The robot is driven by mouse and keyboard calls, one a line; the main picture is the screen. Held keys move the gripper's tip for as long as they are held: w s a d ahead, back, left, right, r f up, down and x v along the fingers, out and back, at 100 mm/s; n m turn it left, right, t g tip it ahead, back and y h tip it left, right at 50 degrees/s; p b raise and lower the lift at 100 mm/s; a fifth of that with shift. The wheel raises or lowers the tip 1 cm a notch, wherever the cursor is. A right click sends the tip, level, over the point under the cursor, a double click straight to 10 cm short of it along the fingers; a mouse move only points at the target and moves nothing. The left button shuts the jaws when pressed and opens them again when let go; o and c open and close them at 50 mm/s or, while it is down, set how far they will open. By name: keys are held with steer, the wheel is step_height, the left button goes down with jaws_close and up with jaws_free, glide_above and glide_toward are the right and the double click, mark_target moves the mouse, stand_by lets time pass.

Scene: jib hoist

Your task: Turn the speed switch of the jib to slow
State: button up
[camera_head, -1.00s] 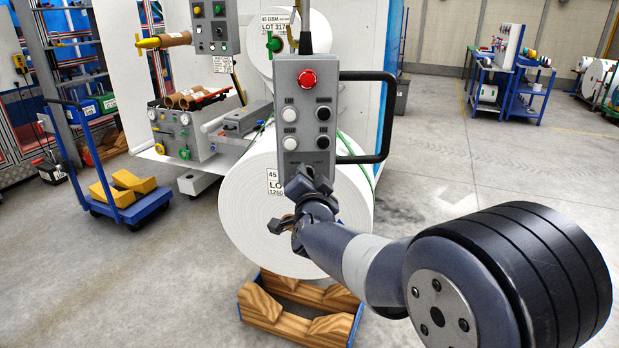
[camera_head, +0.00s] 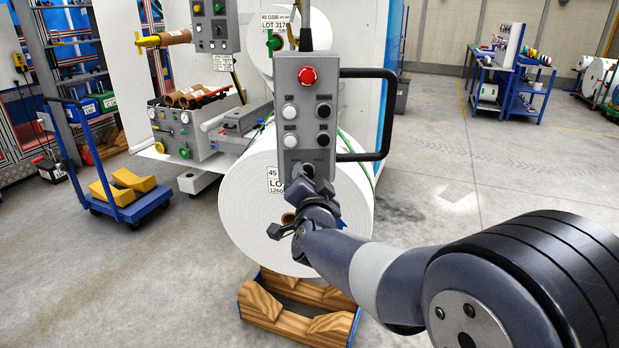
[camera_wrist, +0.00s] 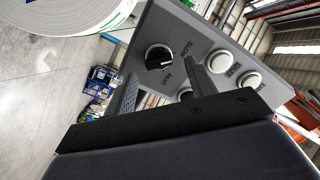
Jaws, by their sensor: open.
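The grey jib pendant (camera_head: 306,118) hangs upright in the head view, with a red button on top, white and black buttons below, and a black handle at right. Its speed switch, a round black knob (camera_wrist: 158,57), shows in the wrist view on the grey panel. Words are printed beside it, and its exact setting is hard to read. My gripper (camera_head: 289,204) is open and empty at the pendant's lower end, one finger in front of it and hiding most of the switch in the head view. In the wrist view, a dark finger (camera_wrist: 199,78) stands right of the knob, apart from it.
A large white roll (camera_head: 245,205) is close behind the pendant, above a wooden cradle (camera_head: 262,308). A blue cart (camera_head: 150,203) with yellow blocks stands at left. Blue benches (camera_head: 525,95) are far back at right. The floor at right is open.

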mark_target(307, 172)
steer(key=s, duration=0.8)
steer(key=shift+s+d+b, duration=0.2)
steer(key=shift+d+b, duration=0.1)
steer(key=shift+d, duration=0.15)
steer(key=shift+w, duration=0.1)
steer(key=w, duration=0.7)
steer(key=w+a+p, duration=0.1)
steer(key=w, duration=0.2)
steer(key=shift+w, duration=0.3)
